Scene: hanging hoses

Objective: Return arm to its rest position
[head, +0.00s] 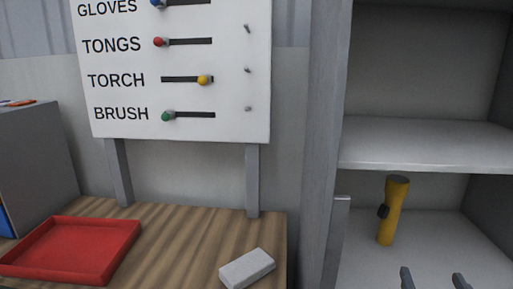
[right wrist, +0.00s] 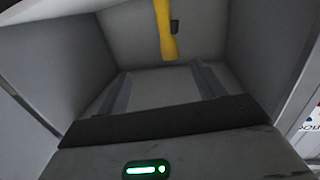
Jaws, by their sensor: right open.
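My right gripper (head: 433,279) shows at the bottom right of the head view, with only its two fingertips in the picture. The fingers are apart with nothing between them. In the right wrist view the open gripper (right wrist: 163,85) points into a grey compartment. A yellow torch (head: 394,212) with a dark switch stands upright on the lower shelf, beyond the fingertips and apart from them. The torch also shows in the right wrist view (right wrist: 166,30), at the top. My left gripper is not in view.
The grey shelf unit has a middle shelf (head: 430,146) above the torch and a side post (head: 322,120). A wooden table (head: 180,235) holds a red tray (head: 112,262) and a pale block (head: 247,268). A white board (head: 225,60) has sliders; the TORCH knob (head: 204,79) is at the right.

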